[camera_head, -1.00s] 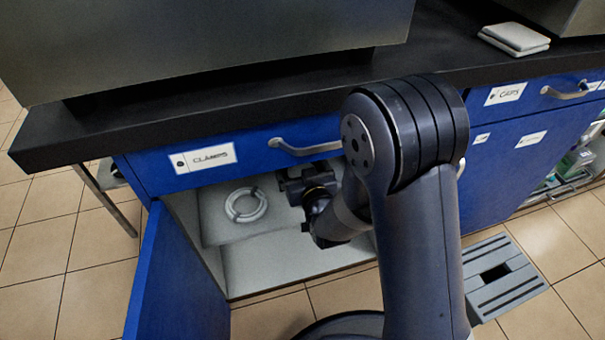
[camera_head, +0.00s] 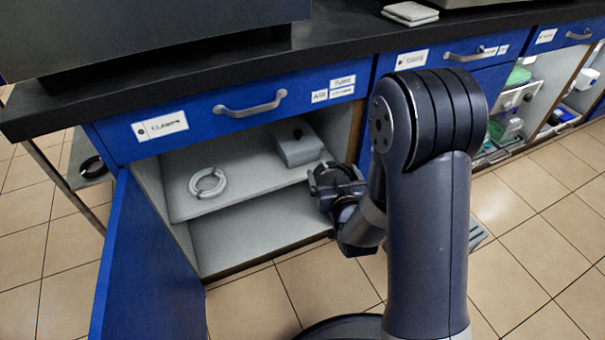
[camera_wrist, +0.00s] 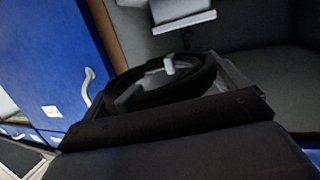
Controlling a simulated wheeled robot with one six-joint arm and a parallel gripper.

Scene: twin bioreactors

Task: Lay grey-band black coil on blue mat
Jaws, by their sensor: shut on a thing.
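My gripper (camera_head: 322,182) is at the right side of the open cabinet's mouth, in front of the shelf. In the wrist view it is shut on a black coil (camera_wrist: 185,88), which has a pale grey band (camera_wrist: 168,66) on its far side. The coil lies across the jaws, and its near part is partly hidden by the dark gripper body. In the head view the held coil cannot be made out clearly against the dark gripper. The blue mat is not in view.
The open cabinet's shelf (camera_head: 245,172) holds a white coil (camera_head: 208,182) and a grey box (camera_head: 298,147) with a black knob. The blue door (camera_head: 150,270) stands open at left. Another black ring (camera_head: 93,167) lies under the bench at far left.

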